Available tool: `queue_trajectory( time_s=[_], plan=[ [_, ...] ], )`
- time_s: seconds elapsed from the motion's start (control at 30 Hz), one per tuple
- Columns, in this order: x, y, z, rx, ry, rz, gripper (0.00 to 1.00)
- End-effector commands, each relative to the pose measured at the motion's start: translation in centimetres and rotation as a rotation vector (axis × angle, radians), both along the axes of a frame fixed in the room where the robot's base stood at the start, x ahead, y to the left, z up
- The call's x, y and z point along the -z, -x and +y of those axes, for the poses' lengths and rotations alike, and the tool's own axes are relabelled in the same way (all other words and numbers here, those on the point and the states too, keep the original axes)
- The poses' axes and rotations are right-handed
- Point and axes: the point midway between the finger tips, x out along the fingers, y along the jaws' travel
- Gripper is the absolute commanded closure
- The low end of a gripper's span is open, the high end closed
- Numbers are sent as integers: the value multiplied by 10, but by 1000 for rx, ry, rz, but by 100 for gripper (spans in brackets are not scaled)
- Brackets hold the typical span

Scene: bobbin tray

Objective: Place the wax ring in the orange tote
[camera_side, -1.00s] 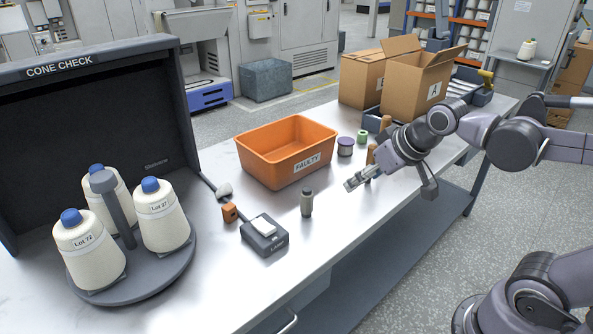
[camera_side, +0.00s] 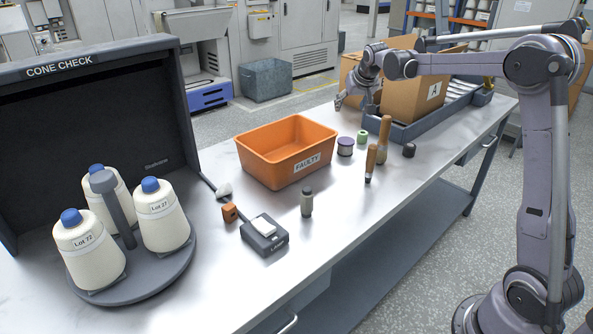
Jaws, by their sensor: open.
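The orange tote (camera_side: 262,163), labelled FAULTY, stands upright on the table and appears empty. A small green ring-like piece (camera_side: 362,136) sits to its right, beside a purple spool-like piece (camera_side: 345,147). The green piece looks most like the wax ring, but I cannot tell for sure at this size. My gripper (camera_side: 350,104) is open and empty, beyond these pieces, in front of the cardboard boxes near the table's back edge. It is apart from the green piece and the tote.
Wooden-handled tools (camera_side: 383,140) and a dark knob-like piece (camera_side: 409,150) stand right of the spool. Cardboard box A (camera_side: 412,98) stands behind them. A grey canister (camera_side: 306,202), a scale (camera_side: 264,236) and an orange block (camera_side: 229,212) lie nearer. Table right of the canister is clear.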

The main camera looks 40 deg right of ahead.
Motion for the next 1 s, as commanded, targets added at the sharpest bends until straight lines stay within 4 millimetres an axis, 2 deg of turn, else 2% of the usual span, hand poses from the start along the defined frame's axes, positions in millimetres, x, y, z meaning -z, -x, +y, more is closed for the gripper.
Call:
queue_trajectory(
  time_s=[0.03, 0.2, 0.3, 0.4, 0.6, 0.9, 1.0],
  plan=[
    [9, -10, -21, 29, 1, -2, 36],
    [40, -32, -82, 118, 6, -7, 36],
    [58, -38, -111, 161, 7, -12, 36],
    [72, -41, -132, 190, 10, -13, 36],
    [87, -43, -148, 215, 10, -15, 36],
    [123, -43, -148, 215, 10, -16, 36],
    [129, -43, -148, 215, 10, -16, 36]
  ],
)
